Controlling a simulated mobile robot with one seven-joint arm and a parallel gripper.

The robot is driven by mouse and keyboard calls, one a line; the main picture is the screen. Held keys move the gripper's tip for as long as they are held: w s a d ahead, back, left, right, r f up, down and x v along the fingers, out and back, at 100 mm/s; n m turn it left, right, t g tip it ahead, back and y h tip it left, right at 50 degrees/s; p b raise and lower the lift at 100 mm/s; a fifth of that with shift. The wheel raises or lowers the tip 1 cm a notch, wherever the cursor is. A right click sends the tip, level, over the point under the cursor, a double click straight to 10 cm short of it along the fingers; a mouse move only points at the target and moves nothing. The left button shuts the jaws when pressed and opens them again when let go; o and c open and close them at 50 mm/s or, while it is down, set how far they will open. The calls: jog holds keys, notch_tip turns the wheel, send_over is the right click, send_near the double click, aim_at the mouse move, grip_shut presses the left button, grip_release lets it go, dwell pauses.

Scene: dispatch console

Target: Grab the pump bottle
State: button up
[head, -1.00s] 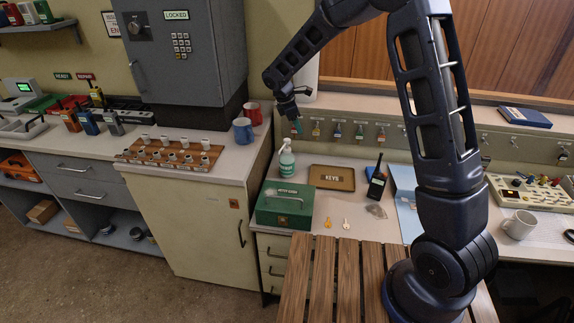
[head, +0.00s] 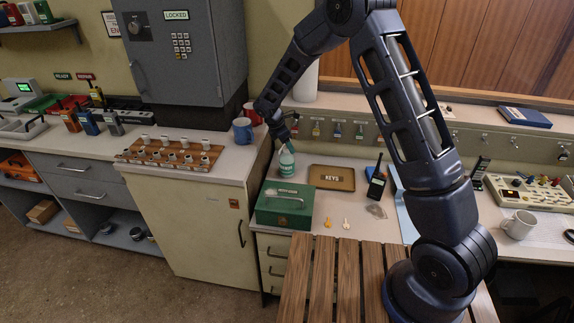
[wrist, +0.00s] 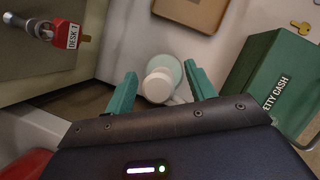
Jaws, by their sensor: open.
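The pump bottle (head: 287,162) stands upright on the desk in the head view, green with a pale label, its top partly hidden by my gripper. In the wrist view the bottle's white pump head (wrist: 159,86) shows from above, between and slightly beyond my two teal fingers. My gripper (wrist: 160,92) is open, with the fingers apart on either side of the pump head. In the head view my gripper (head: 284,139) is right above the bottle. I cannot tell whether a finger touches it.
A green petty cash box (head: 285,205) stands just in front of the bottle. A brown key tray (head: 332,178) lies to its right, with a black radio (head: 377,183) beyond. Hooks with key tags line the panel behind. Blue (head: 243,131) and red mugs stand left on the higher counter.

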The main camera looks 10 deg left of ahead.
jog(key=shift+x, duration=0.8)
grip_shut()
jog(key=shift+r, duration=0.1)
